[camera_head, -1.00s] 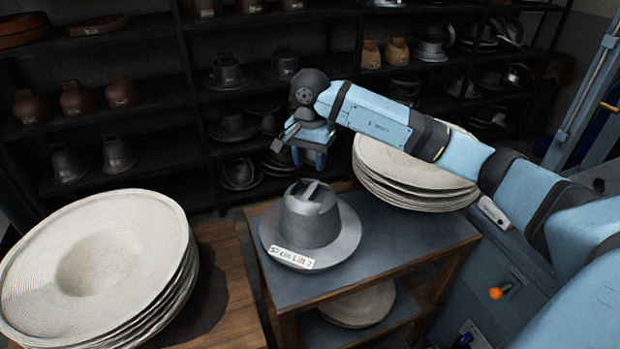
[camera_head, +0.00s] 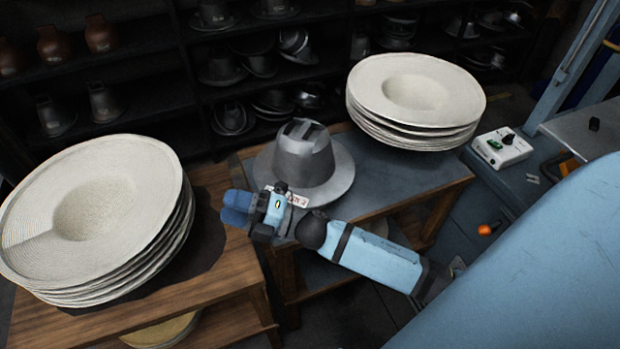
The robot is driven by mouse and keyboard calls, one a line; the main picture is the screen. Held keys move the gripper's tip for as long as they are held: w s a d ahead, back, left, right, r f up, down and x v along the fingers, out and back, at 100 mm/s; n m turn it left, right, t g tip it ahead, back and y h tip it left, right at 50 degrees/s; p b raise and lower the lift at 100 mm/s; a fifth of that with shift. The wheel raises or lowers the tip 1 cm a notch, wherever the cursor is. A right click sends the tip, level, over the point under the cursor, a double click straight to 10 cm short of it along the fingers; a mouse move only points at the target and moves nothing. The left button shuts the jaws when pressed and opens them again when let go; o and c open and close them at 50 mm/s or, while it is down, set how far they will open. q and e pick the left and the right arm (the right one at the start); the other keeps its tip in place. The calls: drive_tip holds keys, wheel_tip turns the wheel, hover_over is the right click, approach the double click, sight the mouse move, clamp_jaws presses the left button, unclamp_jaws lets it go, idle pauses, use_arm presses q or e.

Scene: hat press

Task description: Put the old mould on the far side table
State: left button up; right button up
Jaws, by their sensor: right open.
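A grey metal hat mould (camera_head: 304,158) with a wide brim and a bar on its crown stands upright on the grey-topped side table (camera_head: 385,190). A white label on its front brim is partly hidden by my right gripper. My right gripper (camera_head: 238,208) is open and empty, in front of the mould's brim at the left, its fingers pointing left near the table's front-left corner. I cannot tell whether it touches the brim. My left gripper is not in view.
Stacked pale straw hats (camera_head: 413,100) fill the right of the side table. Another stack (camera_head: 100,215) stands on a wooden table (camera_head: 225,290) at the left. Dark shelves with moulds line the back. A white control box (camera_head: 502,147) sits at the right.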

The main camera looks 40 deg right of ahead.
drive_tip(key=s+d+f+m+g+h, duration=0.2)
drive_tip(key=s+d+f+m+h, duration=0.1)
drive_tip(key=s+f+m+h, duration=0.3)
drive_tip(key=s+d+f+m+g+h, duration=0.2)
drive_tip(key=s+f+m+h, duration=0.4)
drive_tip(key=s+f+m, duration=0.4)
wheel_tip(320, 180, down, 6)
drive_tip(key=d+m, duration=0.1)
drive_tip(key=m, duration=0.7)
drive_tip(key=shift+d+r+h, duration=0.15)
drive_tip(key=shift+r+h, duration=0.1)
drive_tip(key=shift+h, duration=0.05)
